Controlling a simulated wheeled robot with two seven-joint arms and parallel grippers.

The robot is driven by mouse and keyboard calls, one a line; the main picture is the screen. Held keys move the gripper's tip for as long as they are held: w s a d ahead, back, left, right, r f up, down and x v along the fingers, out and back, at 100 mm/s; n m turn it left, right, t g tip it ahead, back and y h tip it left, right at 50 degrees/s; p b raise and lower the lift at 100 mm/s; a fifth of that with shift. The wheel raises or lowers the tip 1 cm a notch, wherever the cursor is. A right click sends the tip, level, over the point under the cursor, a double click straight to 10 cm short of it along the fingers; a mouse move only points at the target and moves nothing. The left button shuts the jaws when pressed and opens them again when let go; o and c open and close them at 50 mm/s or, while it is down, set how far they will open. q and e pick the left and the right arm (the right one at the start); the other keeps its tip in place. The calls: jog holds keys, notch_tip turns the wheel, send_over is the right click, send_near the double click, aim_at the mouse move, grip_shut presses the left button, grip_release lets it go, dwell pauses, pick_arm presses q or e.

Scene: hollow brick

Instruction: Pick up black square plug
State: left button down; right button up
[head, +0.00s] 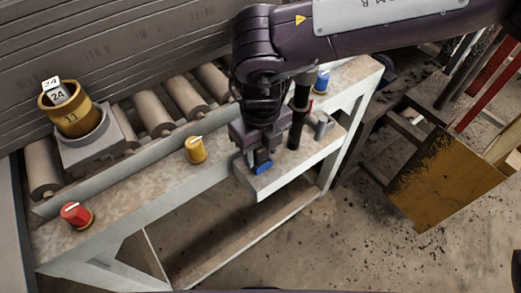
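A tall dark upright piece (298,118) stands on the pale ledge (288,172) of the bench, right beside my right gripper. I cannot tell whether it is the black square plug, and its top is partly hidden by my arm. My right gripper (260,160) comes in from the upper right and points down over the ledge's left end. A small blue block-like piece (263,168) is at its tips. I cannot tell whether the fingers are open or closed on anything. My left gripper is not in view.
A grey cylinder (321,125) stands to the right on the ledge. The bench carries a blue knob (322,80), a yellow knob (195,150) and a red knob (76,215). A rusty panel (446,182) stands at right.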

jog(key=c, duration=0.7)
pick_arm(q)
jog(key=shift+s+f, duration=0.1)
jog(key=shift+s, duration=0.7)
pick_arm(e)
jog(key=shift+r, duration=0.15)
